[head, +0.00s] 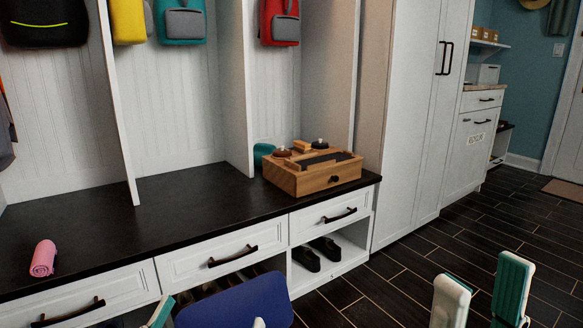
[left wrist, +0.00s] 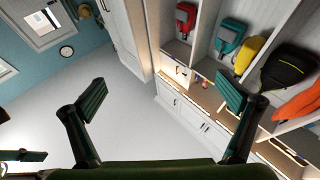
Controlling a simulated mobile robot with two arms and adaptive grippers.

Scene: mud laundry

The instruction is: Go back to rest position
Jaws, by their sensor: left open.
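My left gripper (head: 208,318) is at the bottom of the head view, its teal-padded fingers spread apart. In the left wrist view, its two dark green fingers (left wrist: 163,98) stand wide apart with nothing between them. My right gripper (head: 481,294) is at the lower right of the head view, above the dark floor. Its two white fingers with teal pads are apart, and nothing shows between them. Both arms are mostly out of the picture.
A black-topped bench (head: 190,215) with white drawers carries a wooden box (head: 310,178) and a pink roll (head: 43,258). A dark blue rounded object (head: 235,303) is near my left gripper. Shoes (head: 306,257) sit in an open cubby. Dark floor (head: 400,265) is clear at right.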

